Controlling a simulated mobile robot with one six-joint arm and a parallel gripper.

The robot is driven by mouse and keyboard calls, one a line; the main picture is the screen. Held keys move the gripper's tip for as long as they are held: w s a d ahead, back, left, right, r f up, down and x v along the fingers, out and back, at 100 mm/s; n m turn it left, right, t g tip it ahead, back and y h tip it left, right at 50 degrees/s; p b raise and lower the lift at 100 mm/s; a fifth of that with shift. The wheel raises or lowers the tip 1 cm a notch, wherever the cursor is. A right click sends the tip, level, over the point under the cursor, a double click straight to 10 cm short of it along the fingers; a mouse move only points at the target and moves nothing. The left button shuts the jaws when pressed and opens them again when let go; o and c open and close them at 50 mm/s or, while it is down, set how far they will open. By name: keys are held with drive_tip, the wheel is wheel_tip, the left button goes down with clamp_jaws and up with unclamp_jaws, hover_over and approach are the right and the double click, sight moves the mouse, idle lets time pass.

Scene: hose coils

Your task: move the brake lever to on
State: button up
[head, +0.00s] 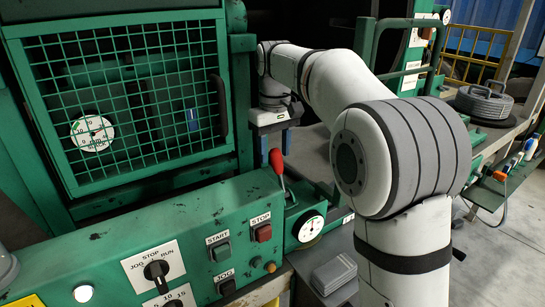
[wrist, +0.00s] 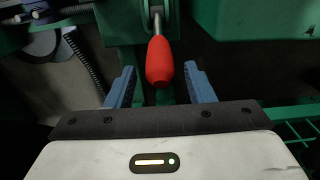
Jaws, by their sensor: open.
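The brake lever (head: 277,165) has a red grip on a metal rod and rises from the green housing to the right of the STOP button. In the wrist view, its red grip (wrist: 160,62) lies between the two blue fingers of my gripper (wrist: 159,68), with a gap on each side. My gripper is open and holds nothing. No on or off marking is readable by the lever.
A green console (head: 130,255) carries START (head: 220,250) and STOP (head: 262,232) buttons and a selector knob (head: 157,272). A white gauge (head: 309,228) sits right of the lever. A green mesh guard (head: 130,95) stands behind left. A grey hose coil (head: 484,102) lies on the right bench.

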sight(279, 171)
drive_tip(key=shift+f, duration=1.35)
drive_tip(key=shift+c, duration=0.5)
